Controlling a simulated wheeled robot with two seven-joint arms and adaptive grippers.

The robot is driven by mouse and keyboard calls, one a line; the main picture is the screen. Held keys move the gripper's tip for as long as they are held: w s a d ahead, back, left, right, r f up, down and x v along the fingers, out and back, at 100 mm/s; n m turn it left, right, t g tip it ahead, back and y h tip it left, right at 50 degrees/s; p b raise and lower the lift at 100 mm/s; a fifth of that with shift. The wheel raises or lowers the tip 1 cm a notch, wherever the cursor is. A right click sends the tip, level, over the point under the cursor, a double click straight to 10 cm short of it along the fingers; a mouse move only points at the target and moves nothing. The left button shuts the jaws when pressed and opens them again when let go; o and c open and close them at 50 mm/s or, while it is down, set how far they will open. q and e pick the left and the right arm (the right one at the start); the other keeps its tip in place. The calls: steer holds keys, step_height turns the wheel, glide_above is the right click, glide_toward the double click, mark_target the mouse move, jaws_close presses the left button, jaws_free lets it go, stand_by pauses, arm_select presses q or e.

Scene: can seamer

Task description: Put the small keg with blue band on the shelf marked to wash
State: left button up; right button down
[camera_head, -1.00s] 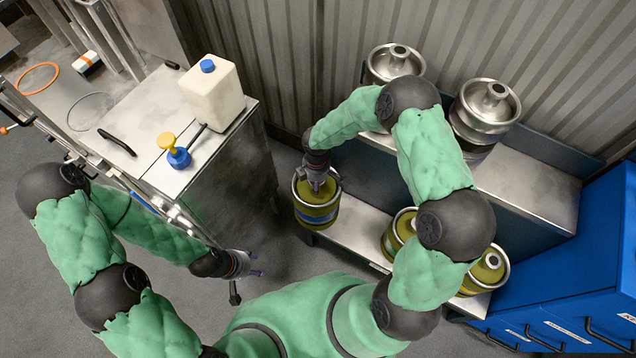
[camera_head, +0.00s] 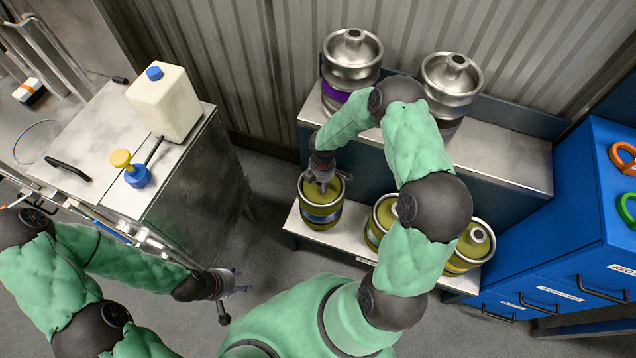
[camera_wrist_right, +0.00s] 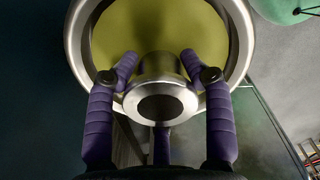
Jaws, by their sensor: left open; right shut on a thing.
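The small olive keg with a blue band (camera_head: 322,214) is at the left end of the lower shelf (camera_head: 345,250) in the head view, upright. I cannot tell whether its base touches the shelf. My right gripper (camera_head: 321,180) is shut on the keg's steel neck from above. The right wrist view shows its purple fingers around the neck (camera_wrist_right: 160,95), with the steel rim and olive top behind. My left gripper (camera_head: 238,283) is open and empty, low between the steel cabinet and the shelf. A small label (camera_head: 365,260) on the lower shelf's front edge is too small to read.
Two more olive kegs, one in the middle (camera_head: 382,215) and one at the right (camera_head: 472,245), stand on the lower shelf. Two steel kegs (camera_head: 352,55) (camera_head: 452,80) stand on the upper shelf (camera_head: 515,165). Blue drawers (camera_head: 570,240) flank the right; a steel cabinet (camera_head: 190,165) stands left.

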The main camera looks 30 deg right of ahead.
steer(key=shift+d+f, duration=0.3)
steer(key=shift+d, duration=0.05)
steer(key=shift+f+b, duration=1.15)
steer(key=shift+f, duration=0.55)
steer(key=shift+c, duration=2.4)
jaws_free()
steer(key=shift+r, duration=0.1)
